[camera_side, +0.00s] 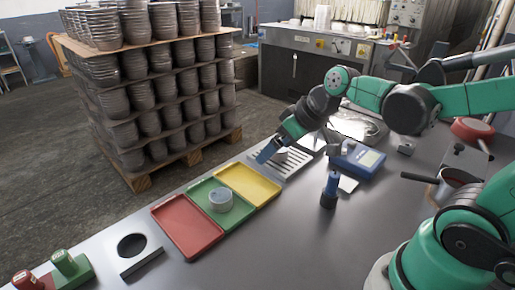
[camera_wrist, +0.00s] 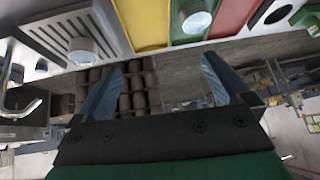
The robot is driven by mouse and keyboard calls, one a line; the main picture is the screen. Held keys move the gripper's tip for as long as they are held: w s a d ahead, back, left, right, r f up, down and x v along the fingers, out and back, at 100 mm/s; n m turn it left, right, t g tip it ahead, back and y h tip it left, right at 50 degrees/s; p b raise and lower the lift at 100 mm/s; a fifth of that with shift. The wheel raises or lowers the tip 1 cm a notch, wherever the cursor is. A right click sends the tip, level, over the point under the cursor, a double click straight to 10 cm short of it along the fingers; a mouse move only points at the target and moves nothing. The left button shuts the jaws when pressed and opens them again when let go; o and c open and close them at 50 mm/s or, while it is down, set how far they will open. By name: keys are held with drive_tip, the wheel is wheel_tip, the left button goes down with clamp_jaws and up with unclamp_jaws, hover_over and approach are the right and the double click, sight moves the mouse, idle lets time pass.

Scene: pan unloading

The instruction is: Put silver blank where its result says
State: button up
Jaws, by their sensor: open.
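A silver blank (camera_side: 281,154) stands on the grey slotted rack (camera_side: 296,164), partly hidden behind my gripper (camera_side: 266,151); it also shows in the wrist view (camera_wrist: 82,49). A second silver-grey blank (camera_side: 220,200) sits in the green tray (camera_side: 206,187), also seen in the wrist view (camera_wrist: 196,21). The yellow tray (camera_side: 262,183) and red tray (camera_side: 183,226) are empty. My gripper is open with nothing between its blue fingers (camera_wrist: 160,65), close by the rack. A blue instrument (camera_side: 357,158) has a small screen; its reading is too small to make out.
A blue-and-black upright tool (camera_side: 329,190) stands on the bench right of the trays. A black round pad (camera_side: 132,244) and red and green buttons (camera_side: 64,262) lie front left. A pallet of stacked pans (camera_side: 165,95) stands behind the bench. Bare bench (camera_side: 280,245) lies in front.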

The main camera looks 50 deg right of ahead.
drive_tip(key=s, duration=0.1)
drive_tip(key=s+a, duration=0.1)
drive_tip(key=s+h, duration=0.1)
drive_tip(key=shift+a+r, duration=0.3)
drive_tip(key=shift+o, duration=0.3)
drive_tip(key=shift+s+a+m+t+h, duration=0.15)
drive_tip(key=shift+s+m+t+h, duration=0.15)
drive_tip(key=shift+s+m, duration=0.15)
drive_tip(key=shift+r, duration=0.1)
